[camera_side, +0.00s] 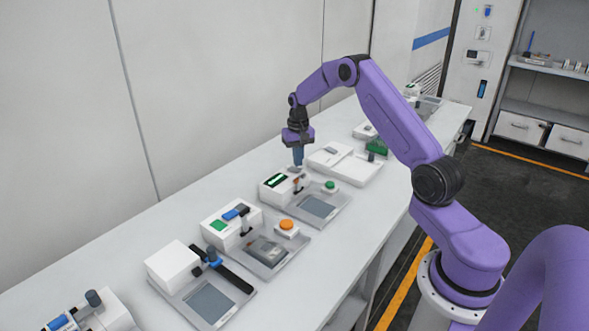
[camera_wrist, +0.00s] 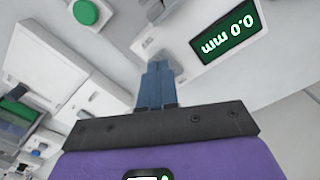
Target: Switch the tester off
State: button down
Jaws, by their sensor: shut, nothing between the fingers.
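The white device nearest my gripper, which appears to be the tester (camera_side: 268,193), has a lit dark green display. In the wrist view the display (camera_wrist: 229,30) reads "0.0 mm", upside down. A green button (camera_side: 330,185) sits on a small block at its right; it also shows in the wrist view (camera_wrist: 86,12). My gripper (camera_side: 298,166) points down with its blue fingers shut and empty, at the device's far edge. In the wrist view the fingertips (camera_wrist: 157,66) overlap a pale part of the device. I cannot tell whether they touch it or a switch there.
Nearer on the bench (camera_side: 110,235) stand a unit with an orange button (camera_side: 287,226) and a white box with a black bar (camera_side: 235,276). Beyond my gripper lies a white tray-like unit (camera_side: 345,165). A wall runs behind the bench.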

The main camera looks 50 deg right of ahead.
aim_at(298, 170)
jog(key=shift+f, duration=1)
dwell(0.8)
jog(key=shift+r, duration=0.15)
jog(key=shift+r, duration=3.4)
